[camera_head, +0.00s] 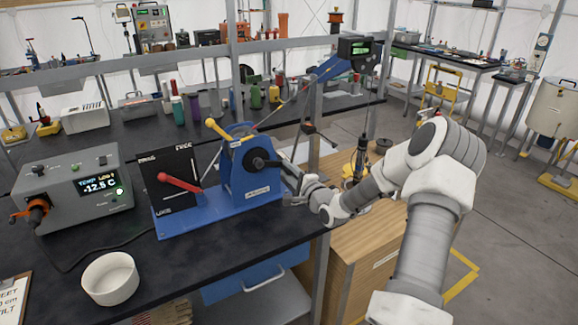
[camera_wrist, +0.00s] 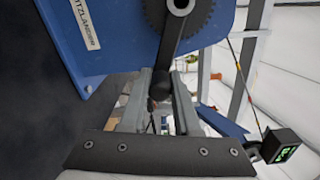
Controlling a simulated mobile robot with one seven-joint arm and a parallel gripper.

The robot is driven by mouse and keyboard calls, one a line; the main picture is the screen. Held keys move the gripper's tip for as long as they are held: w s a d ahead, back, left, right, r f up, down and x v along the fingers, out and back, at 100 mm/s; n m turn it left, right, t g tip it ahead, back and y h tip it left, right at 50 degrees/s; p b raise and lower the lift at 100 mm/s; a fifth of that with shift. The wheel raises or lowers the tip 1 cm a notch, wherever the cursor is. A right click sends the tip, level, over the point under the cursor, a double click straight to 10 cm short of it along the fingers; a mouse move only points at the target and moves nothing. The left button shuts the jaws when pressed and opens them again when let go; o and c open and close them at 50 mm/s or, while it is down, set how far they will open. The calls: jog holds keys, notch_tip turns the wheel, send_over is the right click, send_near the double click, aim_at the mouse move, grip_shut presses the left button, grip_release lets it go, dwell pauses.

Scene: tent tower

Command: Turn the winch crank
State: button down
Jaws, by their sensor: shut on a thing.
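The blue winch (camera_head: 250,185) stands on the dark bench near its right front edge. Its black crank hub (camera_head: 259,160) faces the right side, and the crank's far end is largely hidden by my gripper (camera_head: 294,174). In the wrist view the dark crank arm (camera_wrist: 168,45) runs down from a toothed wheel on the blue winch side (camera_wrist: 115,35). My gripper (camera_wrist: 160,95) is shut on the crank's black handle (camera_wrist: 160,85), with one finger on each side of it.
A black panel with a red lever (camera_head: 180,183) stands left of the winch, and a yellow-ended lever (camera_head: 216,128) behind it. A grey temperature box (camera_head: 75,185) and a white bowl (camera_head: 110,278) are farther left. A metal post (camera_head: 318,110) rises close behind my gripper.

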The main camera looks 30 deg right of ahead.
jog(key=shift+a+f+m, duration=0.1)
jog(key=shift+f+m, duration=0.15)
jog(key=shift+m, duration=0.05)
dwell(0.4)
jog(key=c, duration=0.6)
grip_release()
jog(key=shift+c, duration=0.2)
jog(key=s, duration=1.7)
jog(key=shift+s+d+r, duration=0.2)
jog(key=shift+d, duration=0.15)
